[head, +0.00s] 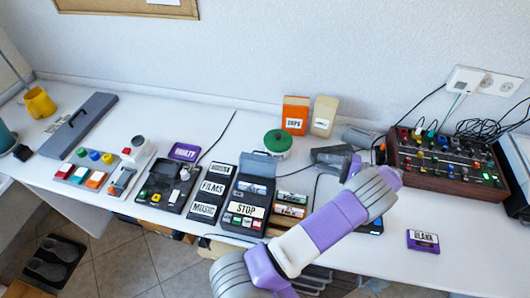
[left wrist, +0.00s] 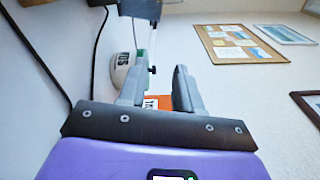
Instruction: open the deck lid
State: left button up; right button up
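The deck (head: 246,208) is a dark unit with a STOP label and coloured keys, standing mid-table in the head view. A blue-grey panel (head: 257,164), apparently its lid, stands raised at the back of the deck. In the left wrist view, a dark blue-grey panel (left wrist: 140,8) at the top edge may be the same lid. My left gripper (head: 320,155) is right of the deck and its lid, apart from them, partly hidden by my arm. The left wrist view shows its two grey fingers (left wrist: 160,80) apart with nothing between them. My right gripper is not in view.
A green-lidded tin (head: 278,142), an orange box (head: 295,114) and a beige box (head: 324,116) stand near the wall. A labelled rack (head: 212,188) adjoins the deck's left. A knobbed mixer (head: 446,160) with cables stands right. Table is clear around the BLANK cartridge (head: 423,240).

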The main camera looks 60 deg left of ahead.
pick_arm(q)
jog(key=n+g+p, duration=0.1)
jog(key=n+p, duration=0.1)
jog(key=p, duration=0.3)
send_near(265, 153)
jog(key=shift+n, duration=0.6)
jog(key=p+x, duration=0.2)
jog(key=x, duration=0.8)
jog(key=shift+a+f+p, duration=0.15)
jog(key=shift+p, duration=0.25)
grip_shut()
